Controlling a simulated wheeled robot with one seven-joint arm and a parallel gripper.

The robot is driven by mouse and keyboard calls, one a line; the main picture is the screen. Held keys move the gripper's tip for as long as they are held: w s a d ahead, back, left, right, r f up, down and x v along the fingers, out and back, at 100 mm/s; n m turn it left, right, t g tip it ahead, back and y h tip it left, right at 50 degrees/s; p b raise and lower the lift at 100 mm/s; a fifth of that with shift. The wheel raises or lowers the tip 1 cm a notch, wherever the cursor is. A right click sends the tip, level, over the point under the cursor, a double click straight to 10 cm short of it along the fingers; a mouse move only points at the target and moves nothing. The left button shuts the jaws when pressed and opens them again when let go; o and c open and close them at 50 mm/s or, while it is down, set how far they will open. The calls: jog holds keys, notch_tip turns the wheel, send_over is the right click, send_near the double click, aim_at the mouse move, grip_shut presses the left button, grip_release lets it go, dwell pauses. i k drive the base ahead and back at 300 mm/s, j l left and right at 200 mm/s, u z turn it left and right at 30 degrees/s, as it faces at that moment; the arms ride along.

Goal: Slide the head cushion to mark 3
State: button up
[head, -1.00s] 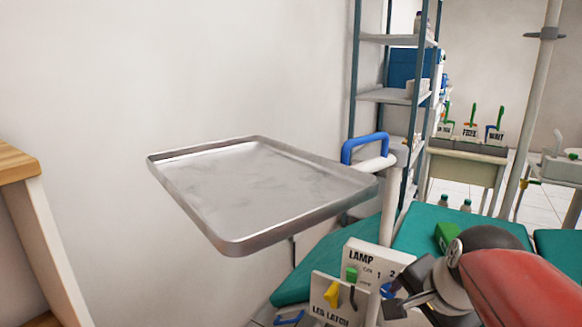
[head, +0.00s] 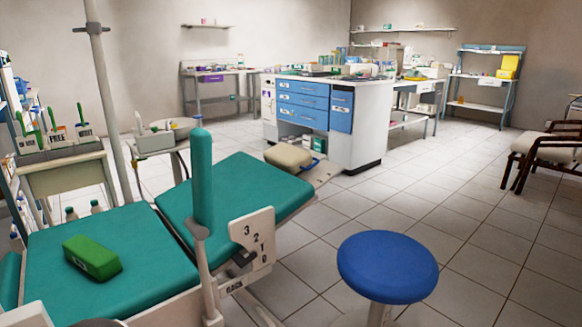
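The beige head cushion (head: 289,157) sits at the far upper end of the teal dental chair's raised backrest (head: 245,190). A pale support plate (head: 323,172) shows beside and under it, with a small blue part (head: 311,166) at the cushion's right side. Any marks along that plate are too small to read. A white plate (head: 253,237) at the side of the backrest carries the numbers 3, 2, 1 and 0. My gripper is not in view now.
A green block (head: 91,257) lies on the teal seat. A teal upright pad (head: 202,178) stands at the near side of the chair. A blue stool (head: 387,267) stands at front right. A blue-drawer cabinet (head: 316,110) is behind the cushion. Tiled floor is open at right.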

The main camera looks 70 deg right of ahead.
aim_at(292, 160)
jog(key=z, duration=2.4)
jog(key=i+l, duration=0.65)
jog(key=i+j, duration=0.4)
jog(key=j, duration=0.15)
jog(key=l+z, duration=0.05)
